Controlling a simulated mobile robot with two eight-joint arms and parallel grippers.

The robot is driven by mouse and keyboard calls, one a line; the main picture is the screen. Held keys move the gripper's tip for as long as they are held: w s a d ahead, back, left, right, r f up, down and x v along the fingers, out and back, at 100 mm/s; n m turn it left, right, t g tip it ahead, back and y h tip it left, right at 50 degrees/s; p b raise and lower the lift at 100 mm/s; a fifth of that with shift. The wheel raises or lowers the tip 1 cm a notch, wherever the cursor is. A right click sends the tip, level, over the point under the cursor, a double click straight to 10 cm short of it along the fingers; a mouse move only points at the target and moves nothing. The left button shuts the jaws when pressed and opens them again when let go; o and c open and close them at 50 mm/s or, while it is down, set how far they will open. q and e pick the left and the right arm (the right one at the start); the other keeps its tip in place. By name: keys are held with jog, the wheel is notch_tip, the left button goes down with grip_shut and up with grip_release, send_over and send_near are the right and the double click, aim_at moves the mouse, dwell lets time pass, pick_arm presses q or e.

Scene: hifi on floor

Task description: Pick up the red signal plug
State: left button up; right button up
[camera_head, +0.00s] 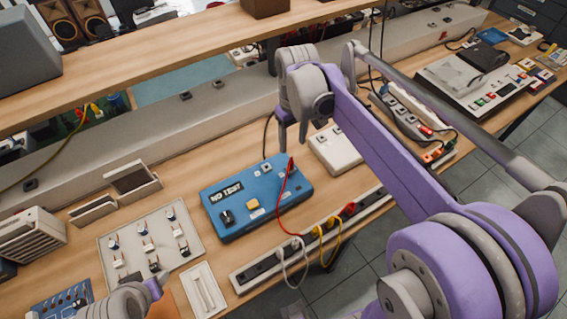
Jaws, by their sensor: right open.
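A red plug (291,166) stands at the back right edge of the blue box (257,196); a red lead runs from it down to the socket strip in front. My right gripper (293,146) points down just above the plug, with its fingers apart and nothing seen between them. Whether the fingertips touch the plug cannot be told. Another red plug end (350,208) sits in the strip. Part of my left gripper (158,290) shows at the bottom left, near the switch panel; its jaws are not clear.
The socket strip (262,267) with white and yellow leads lies along the front bench edge. A white box (333,149) stands close right of the gripper. A wooden shelf (180,48) overhangs behind.

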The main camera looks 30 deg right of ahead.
aim_at(291, 161)
notch_tip(291, 161, down, 4)
jog(key=shift+s+d, duration=0.1)
jog(key=shift+d, duration=0.05)
jog(key=f, duration=0.5)
jog(key=shift+w+a+f, duration=0.2)
jog(key=shift+f, duration=0.2)
grip_shut()
